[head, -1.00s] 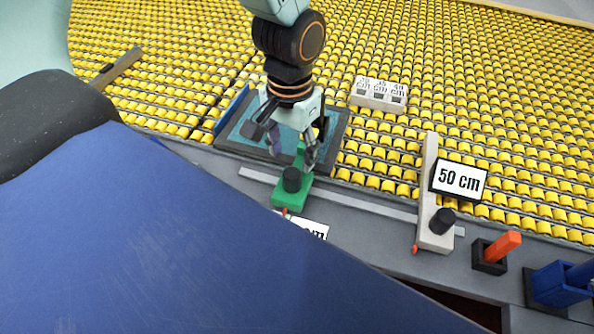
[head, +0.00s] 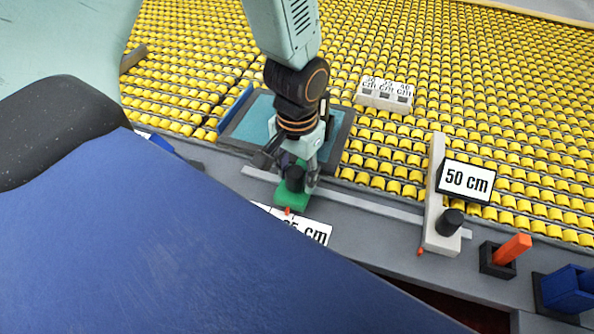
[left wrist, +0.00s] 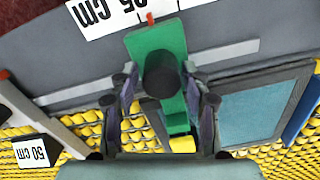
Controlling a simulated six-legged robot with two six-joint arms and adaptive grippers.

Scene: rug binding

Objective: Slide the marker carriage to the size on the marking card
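A green carriage (head: 289,201) with a black knob (head: 295,179) sits on the pale rail (head: 375,205). A small red pointer on it lies beside a printed label (head: 315,232), partly hidden, reading about "35 cm". A white carriage (head: 436,238) with its own black knob and red pointer stands further right on the rail. A card (head: 466,181) reading "50 cm" stands by its long upper bar. My left gripper (head: 290,175) is at the green carriage, its fingers apart either side of the knob; the left wrist view shows gaps beside the knob (left wrist: 160,70). My right gripper is out of view.
A dark-framed teal pad (head: 255,118) lies behind the green carriage. A white block (head: 385,97) with several size labels stands on the yellow roller bed. An orange stick in a black holder (head: 497,262) and a blue holder (head: 566,290) stand at right.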

